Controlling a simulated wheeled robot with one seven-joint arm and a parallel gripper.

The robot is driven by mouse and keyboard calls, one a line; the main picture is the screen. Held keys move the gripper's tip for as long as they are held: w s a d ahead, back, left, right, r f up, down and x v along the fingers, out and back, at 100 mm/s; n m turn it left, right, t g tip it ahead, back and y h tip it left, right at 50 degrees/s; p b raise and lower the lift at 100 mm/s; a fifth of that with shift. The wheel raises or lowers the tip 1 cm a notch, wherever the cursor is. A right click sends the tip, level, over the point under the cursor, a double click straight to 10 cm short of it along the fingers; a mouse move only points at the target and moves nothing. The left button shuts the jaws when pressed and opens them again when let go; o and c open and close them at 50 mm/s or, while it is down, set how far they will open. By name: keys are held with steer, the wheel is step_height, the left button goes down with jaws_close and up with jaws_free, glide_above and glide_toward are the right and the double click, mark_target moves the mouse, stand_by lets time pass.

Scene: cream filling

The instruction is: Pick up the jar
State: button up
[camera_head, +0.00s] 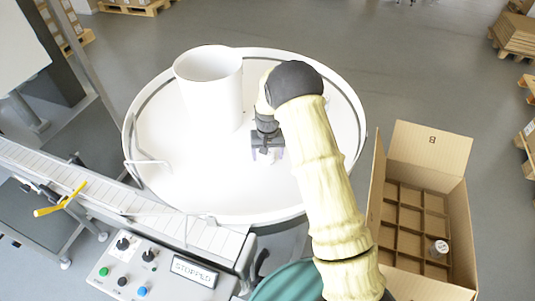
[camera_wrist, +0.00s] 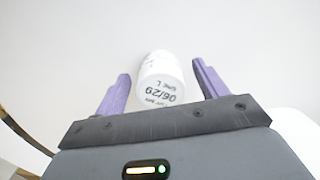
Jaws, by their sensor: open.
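A white jar (camera_wrist: 160,80) with dark print reading "06/29" shows in the wrist view. It lies between the two purple fingers of my gripper (camera_wrist: 162,69), with a gap on each side. My gripper is open and the jar is not gripped. In the head view my gripper (camera_head: 267,156) points down over the round white table (camera_head: 200,190), right of its middle. There my gripper and arm largely hide the jar.
A tall white cylinder (camera_head: 210,85) stands on the table left of my gripper. A cardboard box (camera_head: 455,225) with dividers at the right holds one jar (camera_head: 439,247). A conveyor (camera_head: 100,195) and a control panel (camera_head: 150,270) are at the lower left. The table's front is clear.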

stand_by(0.4)
steer(key=c, duration=1.1)
steer(key=shift+r, duration=0.15)
step_height(320, 180, up, 10)
steer(key=b, duration=0.2)
steer(key=shift+b, duration=0.4)
steer(key=shift+a, duration=0.1)
